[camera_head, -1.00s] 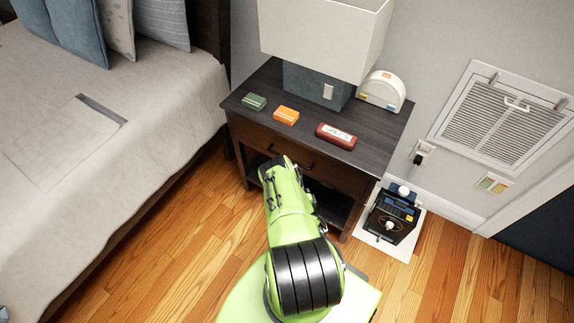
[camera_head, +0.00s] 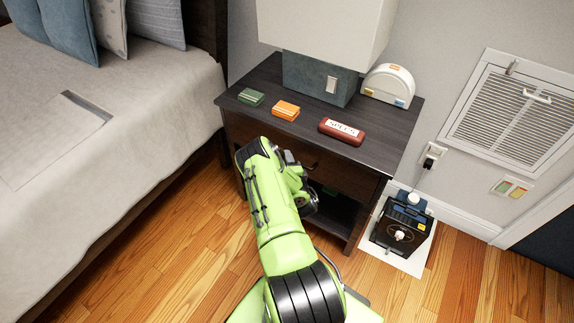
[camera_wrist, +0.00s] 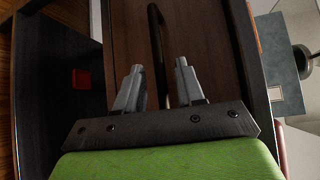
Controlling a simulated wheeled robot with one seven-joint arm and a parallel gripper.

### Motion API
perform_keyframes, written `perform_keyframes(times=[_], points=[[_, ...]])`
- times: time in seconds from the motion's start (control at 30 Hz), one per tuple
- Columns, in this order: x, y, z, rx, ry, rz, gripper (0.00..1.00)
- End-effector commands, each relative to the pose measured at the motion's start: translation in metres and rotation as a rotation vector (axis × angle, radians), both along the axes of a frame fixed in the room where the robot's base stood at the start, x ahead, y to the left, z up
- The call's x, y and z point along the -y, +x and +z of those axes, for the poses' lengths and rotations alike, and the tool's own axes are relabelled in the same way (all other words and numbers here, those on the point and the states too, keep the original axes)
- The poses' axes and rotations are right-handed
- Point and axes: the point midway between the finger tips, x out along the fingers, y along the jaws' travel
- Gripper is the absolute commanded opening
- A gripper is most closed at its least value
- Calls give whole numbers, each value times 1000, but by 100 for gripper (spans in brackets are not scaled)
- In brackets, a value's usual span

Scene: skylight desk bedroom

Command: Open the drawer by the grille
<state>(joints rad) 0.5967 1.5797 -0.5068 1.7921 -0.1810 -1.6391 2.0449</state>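The dark brown nightstand (camera_head: 396,118) has one drawer (camera_head: 342,177) under its top, left of the wall grille (camera_head: 513,115). The drawer looks shut. In the wrist view the drawer front (camera_wrist: 212,45) fills the middle, with a dark bar handle (camera_wrist: 157,45) running up and down the picture. My gripper (camera_wrist: 159,75) is open, its two grey fingers on either side of the handle in the picture. I cannot tell whether either finger touches it. In the head view my arm hides the gripper's fingertips and part of the drawer front.
A lamp (camera_head: 322,80), green box (camera_head: 251,97), orange box (camera_head: 286,110), red case (camera_head: 341,131) and white arched object (camera_head: 388,86) stand on the nightstand. A black device (camera_head: 400,232) stands on the floor at right. The bed (camera_head: 110,150) bounds the left. An open shelf lies below the drawer.

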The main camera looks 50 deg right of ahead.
Motion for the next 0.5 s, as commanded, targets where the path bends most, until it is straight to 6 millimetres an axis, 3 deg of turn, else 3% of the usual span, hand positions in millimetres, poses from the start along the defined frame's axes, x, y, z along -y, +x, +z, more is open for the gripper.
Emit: perform_keyframes(times=[0.23,0.5], points=[[1,1,0,-2,0,-1,38],[1,1,0,-2,0,-1,0]])
